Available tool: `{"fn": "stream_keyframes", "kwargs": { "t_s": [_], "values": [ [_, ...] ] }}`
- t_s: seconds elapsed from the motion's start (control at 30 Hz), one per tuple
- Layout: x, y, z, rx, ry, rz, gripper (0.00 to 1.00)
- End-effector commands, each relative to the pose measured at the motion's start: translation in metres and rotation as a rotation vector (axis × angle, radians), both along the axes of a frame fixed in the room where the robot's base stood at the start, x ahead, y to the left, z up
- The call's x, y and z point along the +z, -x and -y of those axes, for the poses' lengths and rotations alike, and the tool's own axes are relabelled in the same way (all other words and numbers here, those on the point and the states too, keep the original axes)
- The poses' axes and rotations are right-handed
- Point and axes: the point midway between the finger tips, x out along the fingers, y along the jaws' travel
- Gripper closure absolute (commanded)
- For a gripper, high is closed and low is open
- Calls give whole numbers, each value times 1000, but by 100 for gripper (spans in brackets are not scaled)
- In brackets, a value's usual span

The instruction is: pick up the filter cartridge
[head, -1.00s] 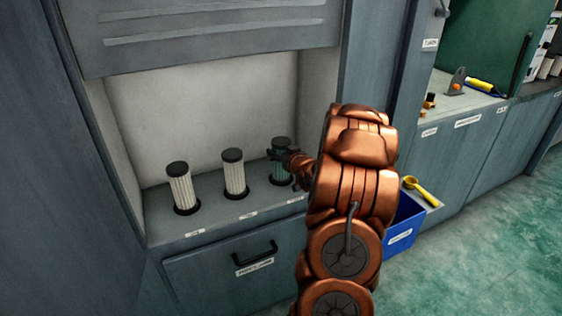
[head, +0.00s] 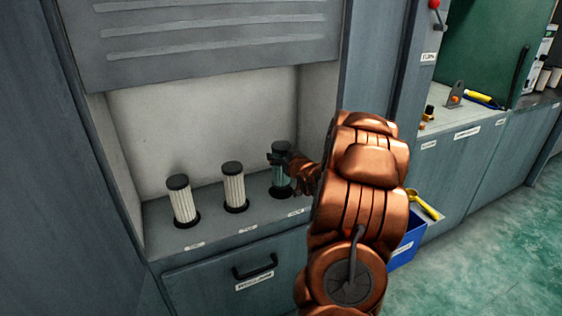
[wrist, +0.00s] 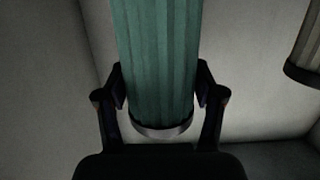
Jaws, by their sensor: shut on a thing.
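The teal pleated filter cartridge (head: 281,177) with a dark top cap stands upright at the right end of a row of three in the recess. My gripper (head: 287,160) reaches it from the right and is shut on it near its upper part. In the wrist view, the fingers (wrist: 160,98) press on both sides of the teal cartridge (wrist: 157,60), close to one rimmed end. Its cap sits higher than the row of its neighbours. I cannot tell whether its lower end is clear of its hole.
Two white pleated cartridges stand in holes to the left, one at far left (head: 184,203) and one in the middle (head: 234,188). A drawer (head: 238,262) lies below. A blue bin (head: 407,245) and a yellow scoop (head: 424,205) are at right, behind my arm. Recess walls enclose the row.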

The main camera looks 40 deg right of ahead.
Motion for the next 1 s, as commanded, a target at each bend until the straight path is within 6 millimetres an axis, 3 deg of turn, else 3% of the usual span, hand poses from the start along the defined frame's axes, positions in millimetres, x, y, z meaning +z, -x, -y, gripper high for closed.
{"fn": "stream_keyframes", "kwargs": {
  "t_s": [0.7,1.0],
  "values": [
    [9,84,-53,-3,1,-1,79],
    [5,95,-59,-7,-4,2,79]
  ]
}}
